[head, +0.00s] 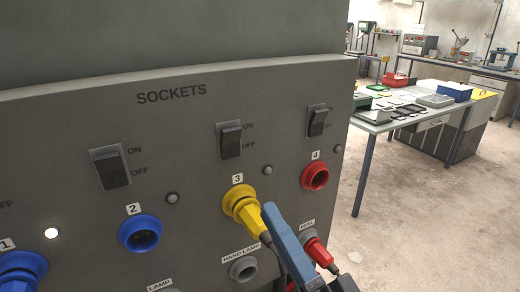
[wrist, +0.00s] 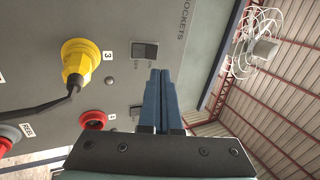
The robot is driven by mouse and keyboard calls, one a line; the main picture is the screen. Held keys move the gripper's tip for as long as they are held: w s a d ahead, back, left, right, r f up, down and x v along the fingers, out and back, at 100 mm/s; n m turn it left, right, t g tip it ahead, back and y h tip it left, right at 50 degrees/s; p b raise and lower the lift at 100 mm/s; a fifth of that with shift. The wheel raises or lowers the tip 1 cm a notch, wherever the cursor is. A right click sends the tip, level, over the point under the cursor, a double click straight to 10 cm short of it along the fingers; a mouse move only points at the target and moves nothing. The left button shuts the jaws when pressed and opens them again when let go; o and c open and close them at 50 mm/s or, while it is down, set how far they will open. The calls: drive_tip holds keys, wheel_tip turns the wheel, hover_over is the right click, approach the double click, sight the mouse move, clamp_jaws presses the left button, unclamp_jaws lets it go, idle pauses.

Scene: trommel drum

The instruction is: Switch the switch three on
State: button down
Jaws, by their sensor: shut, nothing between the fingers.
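Switch three (head: 230,140) is a dark rocker on the grey panel, above the yellow socket marked 3 (head: 240,198), with ON at its top and OFF at its bottom. The small lamp (head: 267,169) at its lower right is unlit. A yellow plug sits in that socket. My gripper (head: 269,208) is shut and empty, its blue fingers in front of the panel, below and right of the switch. In the wrist view the fingertips (wrist: 160,72) are close to switch three (wrist: 145,51) and appear apart from it. The rocker's exact tilt is hard to tell.
Switches two (head: 111,167) and four (head: 317,121) flank it. A blue socket (head: 140,233), a red socket (head: 315,176) and a red plug (head: 317,249) are nearby. The lamp by socket 1 (head: 51,232) is lit. A cluttered table (head: 376,126) stands at right with open floor before it.

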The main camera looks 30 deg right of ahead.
drive_tip(key=shift+s+d+f+m, duration=0.25)
drive_tip(key=shift+d+f+m, duration=0.15)
drive_tip(key=shift+d, duration=0.05)
drive_tip(key=shift+r, duration=0.1)
drive_tip(key=p, duration=0.6)
approach(230, 132)
drive_tip(key=x, duration=0.6)
drive_tip(key=shift+w+r+p, duration=0.15)
drive_tip(key=shift+w+p, duration=0.15)
drive_tip(key=shift+w, duration=0.05)
